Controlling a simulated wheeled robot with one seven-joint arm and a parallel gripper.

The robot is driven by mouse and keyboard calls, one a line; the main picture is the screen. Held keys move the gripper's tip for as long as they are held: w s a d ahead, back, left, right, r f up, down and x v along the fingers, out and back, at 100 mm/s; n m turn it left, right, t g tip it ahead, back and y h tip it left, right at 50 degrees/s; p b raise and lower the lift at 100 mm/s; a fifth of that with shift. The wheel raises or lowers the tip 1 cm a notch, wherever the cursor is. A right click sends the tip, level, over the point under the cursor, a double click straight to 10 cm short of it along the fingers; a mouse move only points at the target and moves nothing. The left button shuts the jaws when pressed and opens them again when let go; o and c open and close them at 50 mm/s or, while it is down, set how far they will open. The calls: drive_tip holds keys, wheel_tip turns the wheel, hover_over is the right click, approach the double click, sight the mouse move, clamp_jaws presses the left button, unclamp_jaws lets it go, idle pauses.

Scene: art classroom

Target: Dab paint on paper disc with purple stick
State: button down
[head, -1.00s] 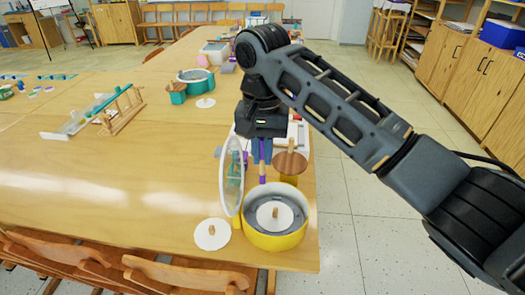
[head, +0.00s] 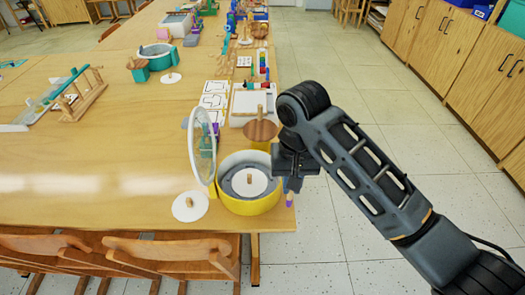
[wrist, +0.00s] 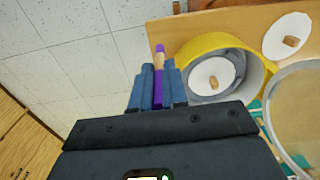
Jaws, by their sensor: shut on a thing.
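My gripper (head: 291,186) is shut on the purple stick (head: 289,199), which has purple ends and a pale wooden middle and points downward. In the wrist view the stick (wrist: 158,90) sits between the two blue fingers (wrist: 158,72). A white paper disc (head: 240,183) with a wooden knob lies inside the round yellow tub (head: 250,207); the disc also shows in the wrist view (wrist: 203,76). The stick is right of the tub, by the table's right edge, apart from the disc. I cannot make out paint on the stick or disc.
A clear round lid (head: 203,155) stands raised at the tub's left. Another white disc (head: 184,211) lies on the table (head: 90,170) left of it. A round wooden lid (head: 260,131) with a knob is behind the tub. Chairs (head: 175,256) line the near edge; the left tabletop is mostly clear.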

drive_tip(key=s+d+f, duration=0.3)
drive_tip(key=d+f, duration=0.3)
drive_tip(key=s+d+f, duration=0.3)
drive_tip(key=d+f, duration=0.3)
drive_tip(key=f, duration=0.1)
drive_tip(key=shift+s+d, duration=0.3)
drive_tip(key=shift+d, duration=0.1)
drive_tip(key=shift+f, duration=0.1)
